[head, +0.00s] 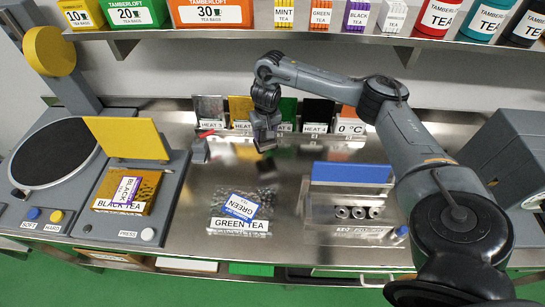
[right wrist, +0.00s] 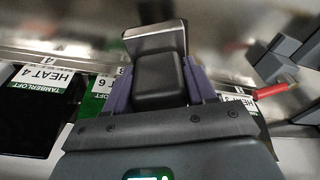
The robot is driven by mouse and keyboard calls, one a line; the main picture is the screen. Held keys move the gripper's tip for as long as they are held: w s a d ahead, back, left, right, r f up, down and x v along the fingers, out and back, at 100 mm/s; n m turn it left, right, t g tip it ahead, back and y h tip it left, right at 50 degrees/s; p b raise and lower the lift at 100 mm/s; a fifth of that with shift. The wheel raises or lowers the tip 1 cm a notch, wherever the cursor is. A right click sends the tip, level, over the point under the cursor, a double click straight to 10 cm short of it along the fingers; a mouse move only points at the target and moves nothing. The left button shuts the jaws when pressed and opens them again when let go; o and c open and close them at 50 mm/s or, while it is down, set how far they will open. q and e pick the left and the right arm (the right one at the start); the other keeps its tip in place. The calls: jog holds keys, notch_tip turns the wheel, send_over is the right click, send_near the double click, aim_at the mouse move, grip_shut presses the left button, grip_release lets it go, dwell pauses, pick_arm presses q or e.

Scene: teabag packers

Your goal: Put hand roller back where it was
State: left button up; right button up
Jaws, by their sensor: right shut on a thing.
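My right gripper (head: 265,134) hangs above the steel bench, in front of the row of heat cards. In the right wrist view its purple fingers (right wrist: 162,84) are shut on a dark block-like handle with a wide silver head (right wrist: 155,43), which looks like the hand roller. In the head view the held thing is small and mostly hidden by the gripper. It appears clear of the bench top. My left gripper is in neither view.
A grey block with a red-handled tool (head: 205,134) stands left of the gripper. Heat cards (head: 318,112) line the back. Green tea (head: 240,212) lies mid-bench; the press with a yellow lid (head: 127,138) is left, a blue-panelled stand (head: 350,172) right. A shelf (head: 230,30) overhangs behind.

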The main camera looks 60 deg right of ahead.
aim_at(269, 141)
jog(key=f, duration=0.3)
jog(key=d+f+b, duration=0.1)
jog(key=shift+s+d+f, duration=0.1)
jog(key=shift+s+f, duration=0.2)
jog(key=shift+s, duration=0.1)
jog(key=shift+f, duration=0.4)
jog(key=shift+f, duration=0.25)
